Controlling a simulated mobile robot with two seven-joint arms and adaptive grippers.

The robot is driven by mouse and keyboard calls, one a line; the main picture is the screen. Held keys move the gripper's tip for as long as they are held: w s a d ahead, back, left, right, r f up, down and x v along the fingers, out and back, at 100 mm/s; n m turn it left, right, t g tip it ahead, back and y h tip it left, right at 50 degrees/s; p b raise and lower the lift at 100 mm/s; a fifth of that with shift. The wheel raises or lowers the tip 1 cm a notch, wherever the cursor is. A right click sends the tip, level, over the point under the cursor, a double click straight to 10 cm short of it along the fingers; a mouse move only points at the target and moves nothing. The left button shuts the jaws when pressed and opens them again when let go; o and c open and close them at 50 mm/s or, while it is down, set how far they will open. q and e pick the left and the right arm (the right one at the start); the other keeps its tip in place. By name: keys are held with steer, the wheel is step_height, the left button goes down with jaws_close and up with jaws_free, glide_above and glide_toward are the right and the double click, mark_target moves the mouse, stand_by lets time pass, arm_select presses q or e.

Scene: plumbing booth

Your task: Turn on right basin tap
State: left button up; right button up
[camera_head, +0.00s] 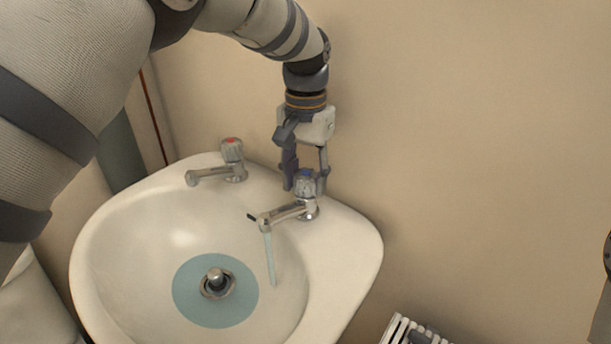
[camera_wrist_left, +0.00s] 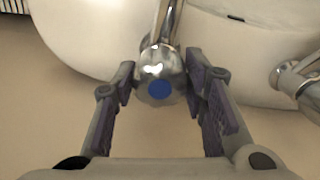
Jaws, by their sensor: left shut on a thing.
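The right basin tap (camera_head: 288,211) is chrome with a blue-marked knob (camera_head: 305,183) and stands on the basin's back right rim. A stream of water (camera_head: 270,257) runs from its spout into the basin. My left gripper (camera_head: 307,186) reaches down from above and is shut on the knob. In the left wrist view, the knob (camera_wrist_left: 160,85) with its blue disc sits between the two fingers of my left gripper (camera_wrist_left: 160,88). The left tap (camera_head: 232,160), with a red mark, stands on the back left rim, apart from the gripper. My right gripper is not in view.
The white basin (camera_head: 95,250) has a teal water pool (camera_head: 190,307) around a metal drain piece (camera_head: 217,282). The beige wall (camera_head: 450,130) is close behind the taps. A white slatted object (camera_head: 400,331) stands at the lower right. A red pipe (camera_head: 155,115) runs up the wall at left.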

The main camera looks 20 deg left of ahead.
mark_target(306, 173)
arm_select(q)
steer(key=n, duration=0.5)
steer(key=shift+n, duration=2.3)
steer(key=o, duration=1.2)
steer(key=shift+c, duration=0.2)
step_height(306, 173, up, 12)
